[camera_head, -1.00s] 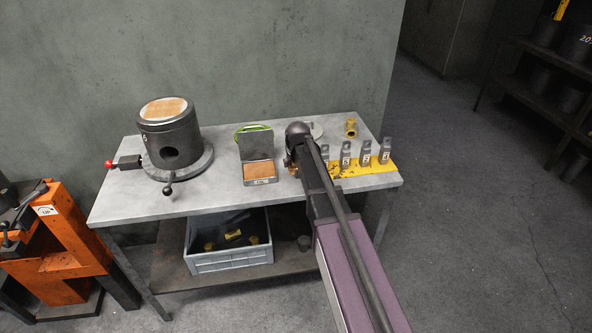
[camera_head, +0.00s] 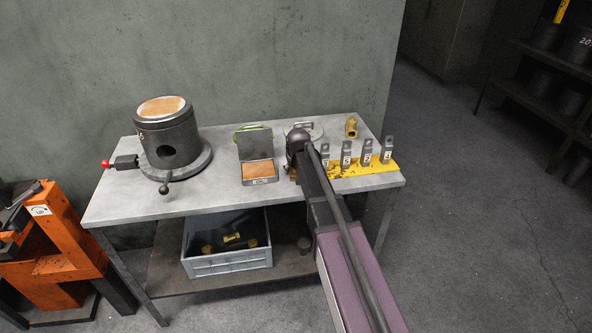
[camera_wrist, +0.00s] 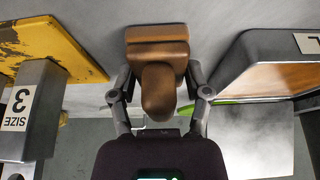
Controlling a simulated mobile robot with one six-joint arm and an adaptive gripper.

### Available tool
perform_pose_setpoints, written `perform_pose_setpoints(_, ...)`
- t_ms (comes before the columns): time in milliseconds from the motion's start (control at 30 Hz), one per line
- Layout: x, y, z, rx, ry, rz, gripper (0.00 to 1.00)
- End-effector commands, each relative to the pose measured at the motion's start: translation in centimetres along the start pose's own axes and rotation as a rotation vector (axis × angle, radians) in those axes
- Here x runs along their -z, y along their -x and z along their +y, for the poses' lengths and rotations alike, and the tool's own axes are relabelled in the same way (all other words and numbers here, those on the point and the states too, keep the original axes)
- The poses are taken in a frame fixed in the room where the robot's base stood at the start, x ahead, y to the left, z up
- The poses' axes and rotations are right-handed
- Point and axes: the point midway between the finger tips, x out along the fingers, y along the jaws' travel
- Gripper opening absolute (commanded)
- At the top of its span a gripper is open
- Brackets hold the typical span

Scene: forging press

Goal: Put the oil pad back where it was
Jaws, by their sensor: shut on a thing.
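The oil pad, a brown block with a rounded knob (camera_wrist: 158,88), is in my gripper (camera_wrist: 158,82). My gripper's two fingers are shut on it from both sides in the wrist view. In the head view a small brown part of the pad (camera_head: 293,178) shows beside my arm; my fingers are hidden behind the arm. The pad is over the table between the open tin (camera_head: 258,180) and the yellow rack (camera_head: 352,171). I cannot tell whether it touches the tabletop.
The tin also shows close on the right in the wrist view (camera_wrist: 262,50). Several numbered grey blocks stand on the rack, one marked SIZE 3 (camera_wrist: 27,110). A round disc (camera_head: 316,133) and brass fitting (camera_head: 351,127) lie behind. A dark cylinder (camera_head: 168,135) stands left; bare tabletop (camera_head: 220,178) lies between.

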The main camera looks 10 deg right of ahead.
Motion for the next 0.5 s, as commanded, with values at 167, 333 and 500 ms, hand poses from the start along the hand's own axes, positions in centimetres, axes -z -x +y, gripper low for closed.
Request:
perform_pose_setpoints(167, -0.05, -0.11, -0.01, 0.000, 0.000, 0.000, 0.97)
perform_pose_setpoints(333, -0.04, -0.11, -0.01, 0.000, 0.000, 0.000, 0.97)
perform_pose_setpoints(500, -0.05, -0.11, -0.01, 0.000, 0.000, 0.000, 0.97)
